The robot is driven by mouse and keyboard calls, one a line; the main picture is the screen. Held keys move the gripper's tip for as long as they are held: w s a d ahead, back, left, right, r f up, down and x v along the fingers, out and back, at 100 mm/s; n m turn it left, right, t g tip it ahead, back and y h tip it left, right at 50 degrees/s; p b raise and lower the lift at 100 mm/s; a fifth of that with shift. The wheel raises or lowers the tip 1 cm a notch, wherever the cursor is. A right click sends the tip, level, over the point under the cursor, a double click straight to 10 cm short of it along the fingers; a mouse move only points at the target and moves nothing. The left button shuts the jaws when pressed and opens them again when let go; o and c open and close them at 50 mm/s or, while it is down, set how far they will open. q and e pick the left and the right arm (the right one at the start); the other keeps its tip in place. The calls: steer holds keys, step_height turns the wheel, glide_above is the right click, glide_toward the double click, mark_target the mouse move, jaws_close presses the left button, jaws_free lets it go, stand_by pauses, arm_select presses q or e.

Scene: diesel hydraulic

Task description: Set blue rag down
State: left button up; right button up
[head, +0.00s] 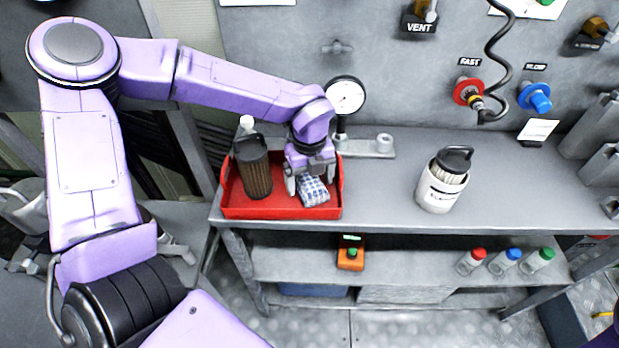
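The blue-and-white checked rag (315,192) lies in the right part of the red tray (275,212) on the grey bench. My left gripper (311,182) points down into the tray right over the rag. Its fingers stand wide apart, one to the left of the rag and one at its far right side. Part of the rag is hidden under the gripper, and I cannot see clearly whether the fingers touch it. My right gripper is not in view.
A brown filter cylinder (256,174) with a black top stands in the tray's left part. A gauge (345,97) rises behind the tray. A white canister (442,184) stands to the right, with clear bench between. Capped bottles (505,261) and an orange device (350,256) sit on the lower shelf.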

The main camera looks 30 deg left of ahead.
mark_target(309, 178)
arm_select(q)
step_height(309, 178, up, 12)
steer(key=shift+r, duration=0.2)
steer(key=shift+s, duration=0.1)
stand_by(0.3)
